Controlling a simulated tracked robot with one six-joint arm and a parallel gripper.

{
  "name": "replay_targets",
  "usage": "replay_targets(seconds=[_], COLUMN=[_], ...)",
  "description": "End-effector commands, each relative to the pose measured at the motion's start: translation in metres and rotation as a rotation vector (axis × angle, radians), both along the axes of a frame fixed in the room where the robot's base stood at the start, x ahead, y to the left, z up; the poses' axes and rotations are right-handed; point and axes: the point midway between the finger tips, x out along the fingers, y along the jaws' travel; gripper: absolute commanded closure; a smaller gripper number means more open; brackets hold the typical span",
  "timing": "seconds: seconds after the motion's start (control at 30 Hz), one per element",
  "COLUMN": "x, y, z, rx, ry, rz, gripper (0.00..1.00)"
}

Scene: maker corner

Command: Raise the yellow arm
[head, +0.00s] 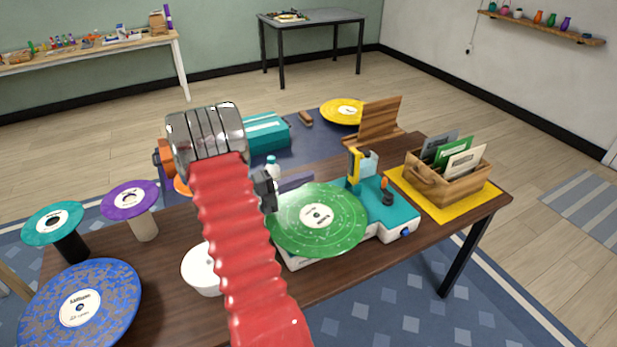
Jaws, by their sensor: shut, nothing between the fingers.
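The yellow arm (354,166) stands on the teal right side of a turntable (401,220), near its back corner. It looks upright, with a pale blue block behind it. A green record (318,217) with a white label lies on the turntable. My gripper (269,190) shows as a dark piece at the right of my red arm, at the record's left edge in the picture. It is shut and holds nothing. It is apart from the yellow arm, to its left. My red arm hides part of the table and the turntable's left side.
A wooden crate (448,178) of sleeves stands right. A white bowl (203,270) and records on stands (130,198) are left.

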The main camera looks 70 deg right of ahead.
Motion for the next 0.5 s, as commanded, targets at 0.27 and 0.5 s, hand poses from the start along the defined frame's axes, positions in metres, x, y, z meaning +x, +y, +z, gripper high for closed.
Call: replay_targets(seconds=[0.27,0.5], x=[-0.028,-0.053], y=[-0.031,-0.059], z=[0.003,0.005], rx=[-0.001,0.000], ry=[-0.001,0.000], rz=[-0.003,-0.002], gripper=[1.00,1.00])
